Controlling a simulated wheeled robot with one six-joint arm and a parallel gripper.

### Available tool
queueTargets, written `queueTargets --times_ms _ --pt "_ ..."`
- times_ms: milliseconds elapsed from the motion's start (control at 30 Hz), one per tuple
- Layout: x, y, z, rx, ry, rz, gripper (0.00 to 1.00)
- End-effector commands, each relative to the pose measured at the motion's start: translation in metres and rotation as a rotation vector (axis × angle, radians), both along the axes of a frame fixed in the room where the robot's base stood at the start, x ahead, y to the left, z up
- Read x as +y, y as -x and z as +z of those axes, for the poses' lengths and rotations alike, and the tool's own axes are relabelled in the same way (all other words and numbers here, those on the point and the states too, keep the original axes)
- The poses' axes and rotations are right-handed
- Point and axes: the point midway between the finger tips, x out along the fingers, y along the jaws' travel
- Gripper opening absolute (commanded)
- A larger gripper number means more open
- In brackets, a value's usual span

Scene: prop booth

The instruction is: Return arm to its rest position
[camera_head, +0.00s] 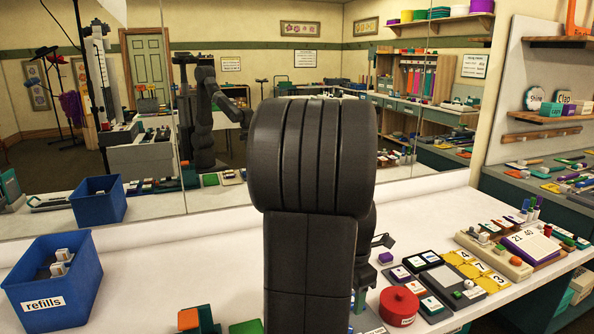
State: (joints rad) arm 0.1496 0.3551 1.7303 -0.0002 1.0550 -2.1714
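My arm (312,190) rises in the centre of the head view and covers the middle of the table. A small dark part that looks like my gripper (384,241) shows past the right side of the arm, above the table. Most of it is hidden behind the arm, and I cannot tell whether its fingers are open or shut. I see nothing held in the visible part. The mirror behind the table shows a dark arm reflected, bent over at the top, too small to read its fingers.
A blue bin labelled "refills" (52,282) with small blocks stands at the left. A round red container (398,306), tiles and yellow number cards (464,264) crowd the right. An orange-and-green item (196,320) lies at the front edge.

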Motion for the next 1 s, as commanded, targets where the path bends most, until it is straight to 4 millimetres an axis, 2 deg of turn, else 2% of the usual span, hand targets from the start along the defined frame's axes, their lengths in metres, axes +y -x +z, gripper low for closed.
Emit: queueTargets --times_ms 33,200,233,300,867,900,1000 --pt "0.000 -0.001 0.012 -0.005 0.001 0.000 0.50" --pt "0.000 -0.001 0.047 -0.006 0.001 0.000 0.50" --pt "0.000 0.001 0.031 0.004 -0.001 0.000 0.50" --pt "0.000 0.001 0.015 0.006 -0.001 0.000 0.50" --pt "0.000 0.001 -0.098 0.006 -0.001 -0.001 0.50" --pt "0.000 0.001 -0.102 0.004 0.000 -0.009 0.50" --pt "0.000 0.000 -0.098 0.000 0.000 -0.098 0.50"
